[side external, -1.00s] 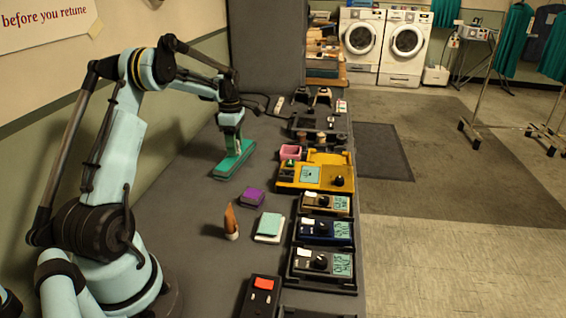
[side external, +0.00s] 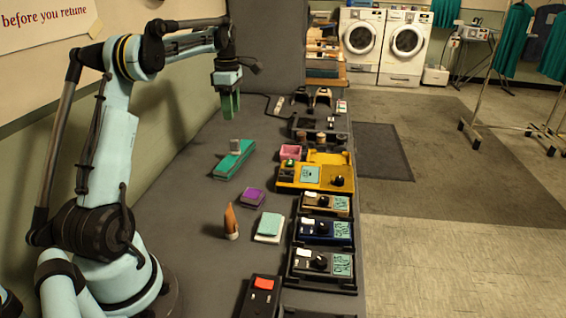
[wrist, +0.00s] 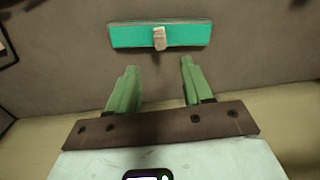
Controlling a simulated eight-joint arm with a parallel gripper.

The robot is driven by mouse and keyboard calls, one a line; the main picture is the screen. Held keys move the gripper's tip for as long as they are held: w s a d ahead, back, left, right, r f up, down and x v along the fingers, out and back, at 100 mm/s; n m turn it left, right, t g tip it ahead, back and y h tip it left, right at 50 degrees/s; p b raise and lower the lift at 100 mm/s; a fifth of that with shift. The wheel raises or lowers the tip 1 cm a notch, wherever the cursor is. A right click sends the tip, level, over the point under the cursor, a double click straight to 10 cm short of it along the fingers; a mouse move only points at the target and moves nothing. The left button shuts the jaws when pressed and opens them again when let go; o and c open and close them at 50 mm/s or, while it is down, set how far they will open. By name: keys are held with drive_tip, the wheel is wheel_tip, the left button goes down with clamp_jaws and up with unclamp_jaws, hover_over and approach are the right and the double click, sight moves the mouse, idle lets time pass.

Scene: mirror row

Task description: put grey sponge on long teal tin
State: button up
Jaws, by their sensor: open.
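The long teal tin (side external: 230,163) lies flat on the dark grey bench, left of the row of devices. My gripper (side external: 231,106) is raised well above the bench and the tin, fingers pointing down. In the wrist view its two green fingers (wrist: 157,76) are apart with nothing between them. It is open and clear of the sponge.
A purple block (side external: 252,197), a brown cone (side external: 231,222) and a pale teal-topped block (side external: 269,227) stand nearer on the bench. A yellow device (side external: 315,175), a pink box (side external: 291,152) and several meters line the right side.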

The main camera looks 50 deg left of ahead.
drive_tip(key=d+r+m+t+y, duration=0.1)
drive_tip(key=d+r+m+t, duration=0.3)
drive_tip(key=d+m, duration=1)
drive_tip(key=s+d+f+m+t, duration=0.1)
drive_tip(key=s+d+f+m, duration=0.1)
drive_tip(key=d, duration=0.4)
drive_tip(key=s+d+f+m+t, duration=0.1)
drive_tip(key=s+d+f+m, duration=0.1)
drive_tip(key=s+d+m, duration=0.2)
drive_tip(key=s+d+f+m+t+h, duration=0.1)
drive_tip(key=s+d+m, duration=0.2)
drive_tip(key=d+m, duration=0.4)
drive_tip(key=d, duration=0.3)
drive_tip(key=shift+s+f, duration=0.15)
drive_tip(key=shift+f, duration=0.25)
